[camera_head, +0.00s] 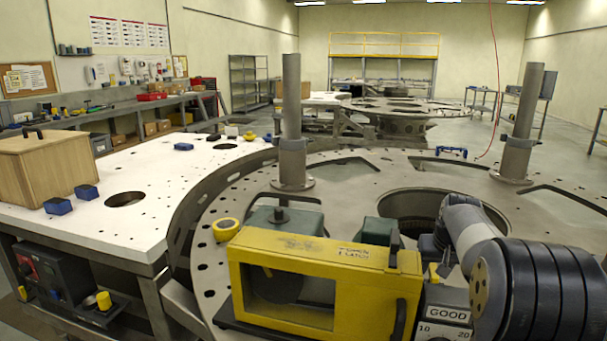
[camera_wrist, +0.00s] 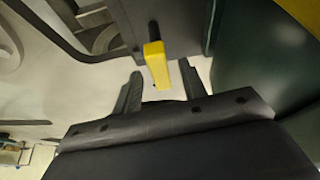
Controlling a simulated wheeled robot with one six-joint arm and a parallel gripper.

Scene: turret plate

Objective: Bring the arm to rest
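My arm enters the head view from the lower right and bends over the turret plate (camera_head: 215,270). My gripper (camera_wrist: 162,72) shows in the wrist view with its two dark fingers apart. A yellow handle (camera_wrist: 155,58) on a dark part lies between and just beyond the fingers, with a gap on each side. In the head view, a small yellow part (camera_head: 435,272) shows beside the yellow frame (camera_head: 335,258), close to my wrist. The fingertips are mostly hidden there.
The yellow frame and a block marked GOOD (camera_head: 447,314) stand close to my arm. Upright posts (camera_head: 291,100) (camera_head: 521,120) rise from the plate. A white table (camera_head: 165,190) with a wooden box (camera_head: 47,168) is at left. A blue handle (camera_head: 451,151) lies farther back.

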